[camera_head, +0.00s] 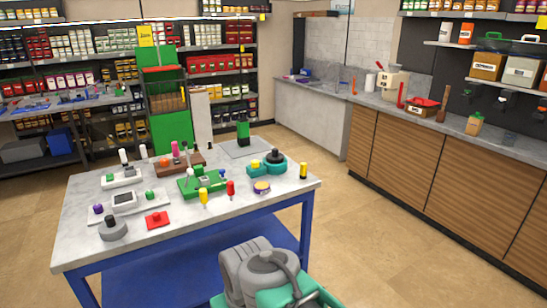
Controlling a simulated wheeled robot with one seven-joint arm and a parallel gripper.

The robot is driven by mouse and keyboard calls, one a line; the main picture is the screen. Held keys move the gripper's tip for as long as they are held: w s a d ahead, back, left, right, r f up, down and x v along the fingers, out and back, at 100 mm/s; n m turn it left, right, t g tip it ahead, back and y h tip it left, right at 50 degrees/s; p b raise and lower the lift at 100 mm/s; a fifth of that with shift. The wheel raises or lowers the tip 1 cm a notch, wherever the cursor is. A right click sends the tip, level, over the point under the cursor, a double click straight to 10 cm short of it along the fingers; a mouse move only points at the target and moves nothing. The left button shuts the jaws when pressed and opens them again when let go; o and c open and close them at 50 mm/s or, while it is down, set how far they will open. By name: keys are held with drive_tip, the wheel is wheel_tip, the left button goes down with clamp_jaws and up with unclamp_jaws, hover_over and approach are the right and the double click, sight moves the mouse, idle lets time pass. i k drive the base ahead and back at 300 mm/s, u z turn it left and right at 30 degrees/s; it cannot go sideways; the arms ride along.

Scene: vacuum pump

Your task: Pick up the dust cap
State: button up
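I cannot tell for certain which small part is the dust cap; the parts are tiny here. A teal device (268,168) with a yellow knob and a dark top stands at the table's right rear. A purple and yellow round piece (261,187) lies in front of it. A small yellow and black piece (303,171) stands near the right edge. A red block (157,219) with a knob lies at the front left. My gripper's fingers are not in view; only grey and teal links of my arm show at the bottom, in front of the table.
The white-topped table (185,239) has blue legs. A green stand (194,185), yellow and red upright pieces, a grey round base (113,230) and other parts crowd it. A counter (425,118) runs along the right; stocked shelves stand behind. Floor between table and counter is clear.

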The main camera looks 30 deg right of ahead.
sight(275, 157)
drive_tip(key=u, duration=3.9)
drive_tip(key=k, duration=2.3)
drive_tip(key=z, duration=1.75)
drive_tip(key=i, duration=0.5)
drive_tip(key=z, duration=0.05)
